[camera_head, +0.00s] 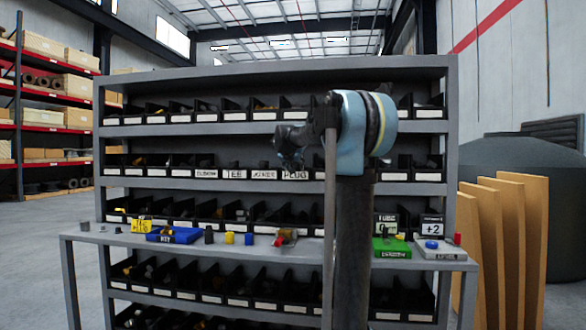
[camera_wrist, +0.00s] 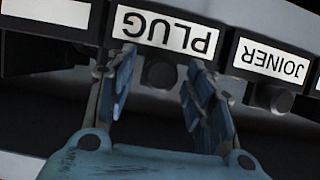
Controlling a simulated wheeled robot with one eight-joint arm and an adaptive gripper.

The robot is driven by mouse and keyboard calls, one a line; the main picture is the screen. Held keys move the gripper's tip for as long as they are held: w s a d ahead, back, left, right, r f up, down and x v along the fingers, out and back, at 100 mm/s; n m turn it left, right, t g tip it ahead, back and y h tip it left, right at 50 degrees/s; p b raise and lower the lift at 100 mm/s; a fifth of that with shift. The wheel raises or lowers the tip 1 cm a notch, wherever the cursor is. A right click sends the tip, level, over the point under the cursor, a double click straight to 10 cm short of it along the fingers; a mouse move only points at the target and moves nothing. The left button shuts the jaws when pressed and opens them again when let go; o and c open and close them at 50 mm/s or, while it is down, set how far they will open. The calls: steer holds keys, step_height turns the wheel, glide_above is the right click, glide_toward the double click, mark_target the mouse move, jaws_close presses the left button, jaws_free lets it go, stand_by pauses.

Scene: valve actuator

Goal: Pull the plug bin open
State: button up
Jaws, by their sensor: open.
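The plug bin (camera_head: 296,175) is in the second shelf row from the top in the head view, with its white PLUG label showing beside my arm. In the wrist view the plug bin's label (camera_wrist: 165,33) is upside down at the top. A dark round knob (camera_wrist: 160,75) sits just below the label, between my two fingers. My gripper (camera_wrist: 160,62) is open, with one finger on each side of the knob. I see no finger touching it. In the head view my gripper (camera_head: 290,143) is in front of this row, and my arm hides part of the shelves.
The joiner bin (camera_wrist: 272,62) with its own knob is close on the right in the wrist view. A grey bench (camera_head: 200,241) runs before the shelves, with a blue tray (camera_head: 172,236), a green tray (camera_head: 391,248) and small parts. Tan boards (camera_head: 510,240) lean at the right.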

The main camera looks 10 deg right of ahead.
jaws_close()
steer(key=s+a, duration=0.4)
steer(key=s, duration=0.7)
steer(key=shift+s, duration=0.25)
steer(key=shift+d, duration=0.1)
jaws_free()
steer(key=v, duration=1.1)
steer(key=shift+s, duration=0.4)
